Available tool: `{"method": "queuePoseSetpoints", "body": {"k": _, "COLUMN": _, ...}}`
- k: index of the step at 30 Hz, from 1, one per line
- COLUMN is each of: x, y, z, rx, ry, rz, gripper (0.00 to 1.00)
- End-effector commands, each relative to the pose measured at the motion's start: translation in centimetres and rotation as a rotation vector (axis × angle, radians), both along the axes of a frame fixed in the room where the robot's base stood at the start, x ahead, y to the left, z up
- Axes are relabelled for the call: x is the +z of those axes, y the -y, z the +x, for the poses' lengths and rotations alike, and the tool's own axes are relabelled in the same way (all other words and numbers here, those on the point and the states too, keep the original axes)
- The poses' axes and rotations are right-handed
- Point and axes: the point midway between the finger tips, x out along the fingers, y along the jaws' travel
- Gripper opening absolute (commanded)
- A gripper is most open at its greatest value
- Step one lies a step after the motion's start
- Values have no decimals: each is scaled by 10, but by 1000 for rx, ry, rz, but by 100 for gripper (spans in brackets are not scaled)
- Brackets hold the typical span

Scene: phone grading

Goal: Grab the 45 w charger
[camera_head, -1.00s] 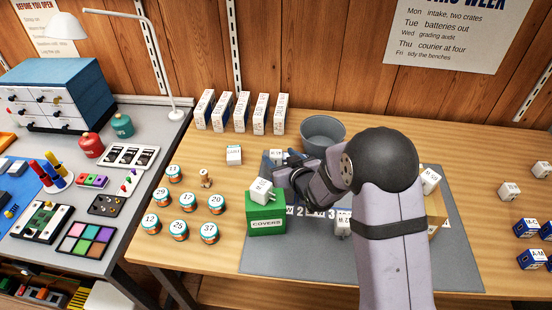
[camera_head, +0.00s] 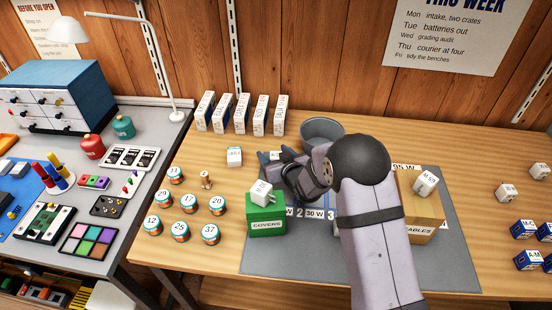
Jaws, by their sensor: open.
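No label that I can read says 45 W. White plug-shaped chargers show in several places: one (camera_head: 262,194) on the green COVERS box (camera_head: 267,222), one (camera_head: 234,156) on the wood left of the mat, and one (camera_head: 426,184) on the brown CABLES box (camera_head: 421,209). My gripper (camera_head: 268,157) is open, low over the back left of the grey mat (camera_head: 275,262). A small white object shows at its fingers, too covered to identify. My arm hides the middle and right of the mat.
A grey bin (camera_head: 322,132) stands just behind my gripper. Upright boxes (camera_head: 241,114) line the back, and several numbered jars (camera_head: 182,229) stand at left. Two more white blocks (camera_head: 508,192) and blue boxes (camera_head: 524,228) are at right. The front left of the mat is clear.

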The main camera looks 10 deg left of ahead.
Motion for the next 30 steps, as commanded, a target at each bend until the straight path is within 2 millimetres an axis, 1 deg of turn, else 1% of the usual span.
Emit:
{"method": "queuePoseSetpoints", "body": {"k": 3, "x": -4, "y": -6, "z": 10, "rx": 1, "ry": -1, "rz": 0, "gripper": 57}}
{"method": "queuePoseSetpoints", "body": {"k": 6, "x": -7, "y": -8, "z": 15, "rx": 0, "ry": -1, "rz": 0, "gripper": 57}}
{"method": "queuePoseSetpoints", "body": {"k": 16, "x": -8, "y": -10, "z": 18, "rx": 0, "ry": 0, "rz": 0, "gripper": 57}}
{"method": "queuePoseSetpoints", "body": {"k": 17, "x": -9, "y": -10, "z": 18, "rx": 0, "ry": 0, "rz": 0, "gripper": 55}}
{"method": "queuePoseSetpoints", "body": {"k": 18, "x": -9, "y": -10, "z": 18, "rx": 0, "ry": 0, "rz": 0, "gripper": 45}}
{"method": "queuePoseSetpoints", "body": {"k": 20, "x": -9, "y": -10, "z": 18, "rx": 0, "ry": 0, "rz": 0, "gripper": 31}}
{"method": "queuePoseSetpoints", "body": {"k": 21, "x": -9, "y": -10, "z": 18, "rx": 0, "ry": 0, "rz": 0, "gripper": 21}}
{"method": "queuePoseSetpoints", "body": {"k": 22, "x": -9, "y": -10, "z": 18, "rx": 0, "ry": 0, "rz": 0, "gripper": 16}}
{"method": "queuePoseSetpoints", "body": {"k": 30, "x": -7, "y": -10, "z": 18, "rx": 0, "ry": 1, "rz": 0, "gripper": 16}}
